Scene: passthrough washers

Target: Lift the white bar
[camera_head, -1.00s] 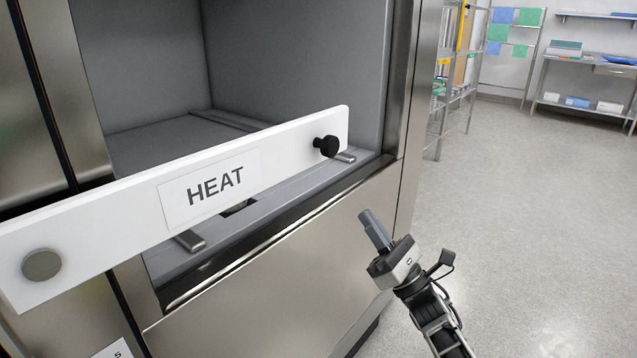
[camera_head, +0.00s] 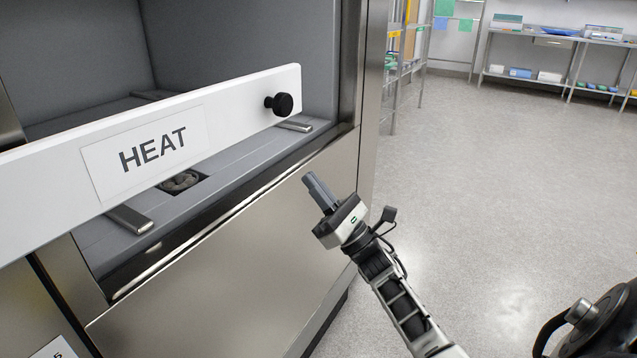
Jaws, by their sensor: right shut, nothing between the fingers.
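The white bar (camera_head: 228,105) runs across the front of the open washer chamber, rising toward the right. It carries a label reading HEAT (camera_head: 145,152) and a black knob (camera_head: 279,104) near its right end. Its left end is cut off by the picture edge. My right gripper (camera_head: 317,187) is shut and empty, below and to the right of the knob, in front of the steel panel and apart from the bar. My left gripper is not in view.
The steel washer (camera_head: 250,240) fills the left side, with its grey chamber (camera_head: 235,50) open behind the bar. Open grey floor (camera_head: 480,180) lies to the right. Shelves with boxes (camera_head: 545,40) stand at the back. A dark part, probably mine, shows at lower right.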

